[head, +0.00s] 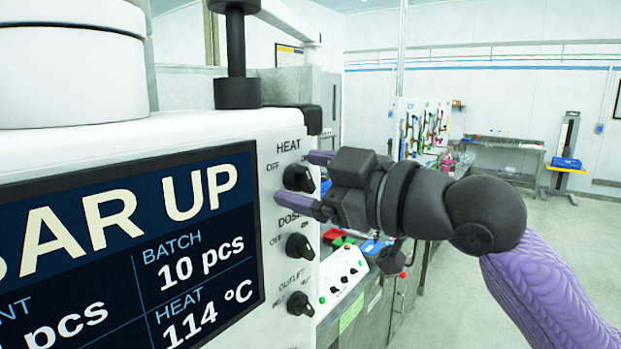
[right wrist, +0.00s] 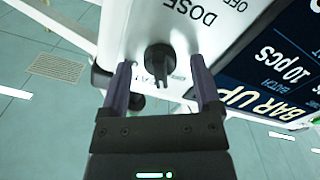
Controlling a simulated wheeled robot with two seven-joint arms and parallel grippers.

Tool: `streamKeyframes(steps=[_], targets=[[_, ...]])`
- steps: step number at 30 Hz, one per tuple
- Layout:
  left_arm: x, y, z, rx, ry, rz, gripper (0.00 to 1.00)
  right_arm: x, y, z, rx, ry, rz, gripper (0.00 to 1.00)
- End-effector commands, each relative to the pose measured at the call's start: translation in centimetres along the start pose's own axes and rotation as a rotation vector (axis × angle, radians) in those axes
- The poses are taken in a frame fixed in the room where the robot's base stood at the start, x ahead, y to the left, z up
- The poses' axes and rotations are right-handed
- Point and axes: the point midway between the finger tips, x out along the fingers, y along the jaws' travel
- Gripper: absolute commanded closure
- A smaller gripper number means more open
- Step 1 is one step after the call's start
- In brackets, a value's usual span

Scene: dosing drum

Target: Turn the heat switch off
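The heat switch is a black rotary knob (head: 298,178) on the white machine panel, under the HEAT label, with OFF printed to its left. It also shows in the right wrist view (right wrist: 158,60), upside down, with the DOSE label above it. My right gripper (head: 298,179) is open at the panel, one finger above and one below the knob. In the right wrist view its fingers (right wrist: 160,80) stand on both sides of the knob with gaps. I cannot tell which setting the knob points to. My left gripper is not in view.
The dose knob (head: 299,246) and the outlet knob (head: 300,304) sit below on the same panel. A display (head: 130,245) at left reads heat 114 °C. A small white control box (head: 343,275) stands behind. Open floor lies to the right.

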Motion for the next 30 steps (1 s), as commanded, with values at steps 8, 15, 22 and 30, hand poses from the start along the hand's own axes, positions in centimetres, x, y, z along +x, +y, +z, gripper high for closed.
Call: streamKeyframes(steps=[8,15,22,30], targets=[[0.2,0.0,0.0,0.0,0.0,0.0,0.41,-0.3,0.0,0.1,0.001,-0.002,0.0,0.2],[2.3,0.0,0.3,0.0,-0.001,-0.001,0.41,-5.3,-0.2,0.6,-0.003,-0.005,0.003,0.2],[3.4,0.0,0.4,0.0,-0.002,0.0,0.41,-9.5,-0.1,0.3,0.0,-0.003,0.001,0.2],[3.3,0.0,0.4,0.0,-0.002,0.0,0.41,-9.9,0.0,0.1,0.001,-0.001,-0.001,0.2]])
